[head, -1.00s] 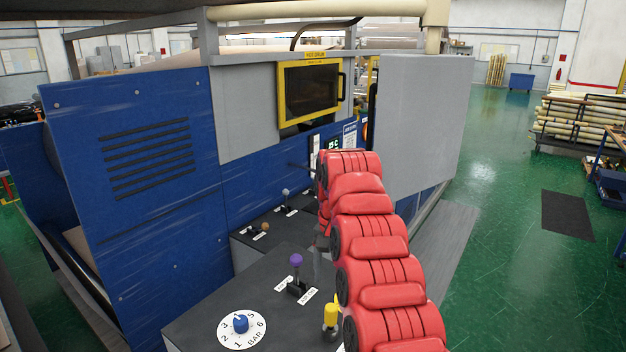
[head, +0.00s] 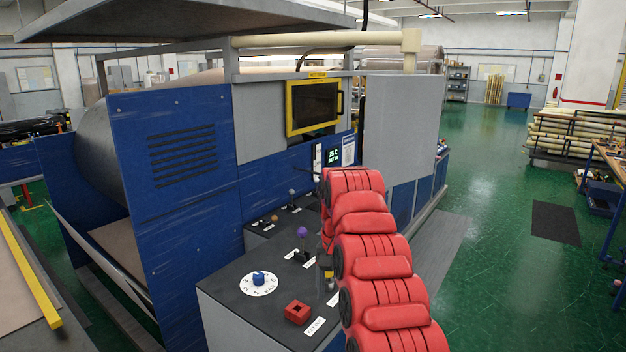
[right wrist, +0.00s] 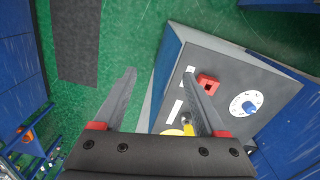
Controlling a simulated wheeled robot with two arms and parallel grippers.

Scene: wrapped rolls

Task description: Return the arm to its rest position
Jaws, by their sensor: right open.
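My right arm (head: 375,260) is red and reaches up from the bottom right of the head view, bent over in front of the machine. Its gripper is mostly hidden behind the arm there. In the right wrist view my right gripper (right wrist: 159,74) is open, its two grey fingers wide apart with nothing held between them. A yellow-topped lever (right wrist: 187,129) on the control desk appears beside the right-hand finger; whether they touch I cannot tell. My left gripper is not in view.
The dark control desk (head: 222,285) carries a red square block (head: 297,312), a blue dial knob (head: 258,278) and a purple-knobbed lever (head: 302,232). A blue machine panel (head: 175,200) stands behind. Green floor (head: 490,270) at right is open around a dark mat (head: 555,222).

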